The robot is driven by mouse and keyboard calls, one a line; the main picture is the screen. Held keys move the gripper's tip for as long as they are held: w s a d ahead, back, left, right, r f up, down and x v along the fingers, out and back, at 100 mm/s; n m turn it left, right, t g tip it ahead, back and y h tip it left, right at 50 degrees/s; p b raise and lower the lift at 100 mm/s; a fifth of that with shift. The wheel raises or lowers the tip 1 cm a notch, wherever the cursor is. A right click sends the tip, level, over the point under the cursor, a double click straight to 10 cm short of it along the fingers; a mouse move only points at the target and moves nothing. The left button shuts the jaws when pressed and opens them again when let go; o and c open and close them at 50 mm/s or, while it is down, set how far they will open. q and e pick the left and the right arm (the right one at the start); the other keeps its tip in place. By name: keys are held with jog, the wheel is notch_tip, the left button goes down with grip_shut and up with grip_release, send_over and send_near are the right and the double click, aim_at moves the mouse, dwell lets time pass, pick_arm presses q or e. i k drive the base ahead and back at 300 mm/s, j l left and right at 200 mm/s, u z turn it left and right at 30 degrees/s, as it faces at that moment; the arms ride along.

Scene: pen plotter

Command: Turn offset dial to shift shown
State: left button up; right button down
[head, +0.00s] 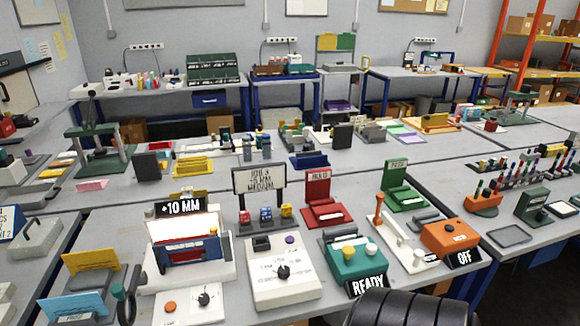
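A white box (262,284) with a black dial (283,271) and small printed marks stands at front centre. Left of it, a white panel has a smaller black knob (203,298) and an orange button (170,307). I cannot tell from the labels which one is the offset dial. A black display (181,207) above the lit white plotter (152,278) reads "+10 MM". Neither of my grippers is in view.
A teal box (352,262) with a "READY" display (367,285) stands right of the white box. An orange box (450,236) with an "OFF" display (464,258) is further right. Yellow and blue holders (78,304) stand at front left. Red and green stands are behind.

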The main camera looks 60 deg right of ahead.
aim_at(284, 271)
jog(key=z, duration=1.8)
